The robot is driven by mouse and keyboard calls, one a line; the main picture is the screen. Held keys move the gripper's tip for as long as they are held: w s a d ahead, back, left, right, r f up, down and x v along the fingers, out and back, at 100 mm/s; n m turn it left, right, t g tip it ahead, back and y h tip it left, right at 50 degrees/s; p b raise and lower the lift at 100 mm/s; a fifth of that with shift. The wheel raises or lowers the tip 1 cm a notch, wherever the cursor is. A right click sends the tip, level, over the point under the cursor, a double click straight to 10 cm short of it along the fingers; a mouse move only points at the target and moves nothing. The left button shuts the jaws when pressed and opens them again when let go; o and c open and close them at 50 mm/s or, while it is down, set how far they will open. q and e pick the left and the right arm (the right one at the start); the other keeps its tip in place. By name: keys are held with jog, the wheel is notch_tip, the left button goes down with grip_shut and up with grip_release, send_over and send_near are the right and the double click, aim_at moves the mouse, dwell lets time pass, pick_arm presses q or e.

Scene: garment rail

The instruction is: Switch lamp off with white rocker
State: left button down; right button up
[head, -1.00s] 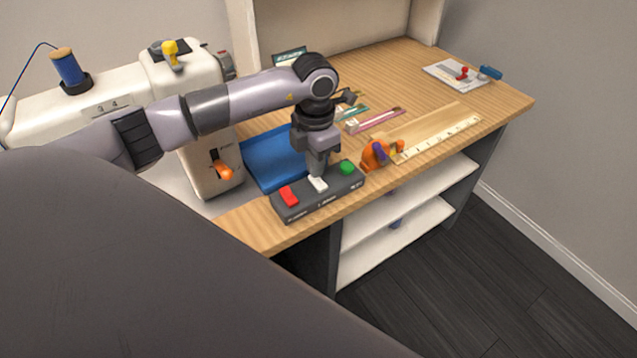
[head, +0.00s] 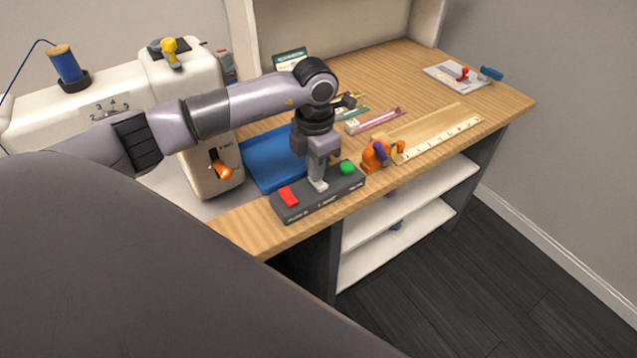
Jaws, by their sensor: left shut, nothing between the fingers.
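A dark switch box (head: 325,202) lies near the front edge of the wooden table. It carries a red rocker (head: 289,196) at the left, the white rocker (head: 319,186) in the middle and a green round button (head: 347,167) at the right. My left gripper (head: 317,179) points straight down over the white rocker, shut and empty. Its fingertips are at the rocker and seem to touch it, and they hide most of it. The lamp does not clearly show. My right gripper is not in view.
A white sewing machine (head: 205,125) with an orange lever (head: 221,170) stands left of the box. A blue mat (head: 268,160) lies behind it. An orange object (head: 375,155) and a ruler (head: 437,139) lie to the right. The table's back right is mostly clear.

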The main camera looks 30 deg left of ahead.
pick_arm(q)
jog(key=shift+r+p, duration=2.55)
jog(key=shift+r, duration=0.85)
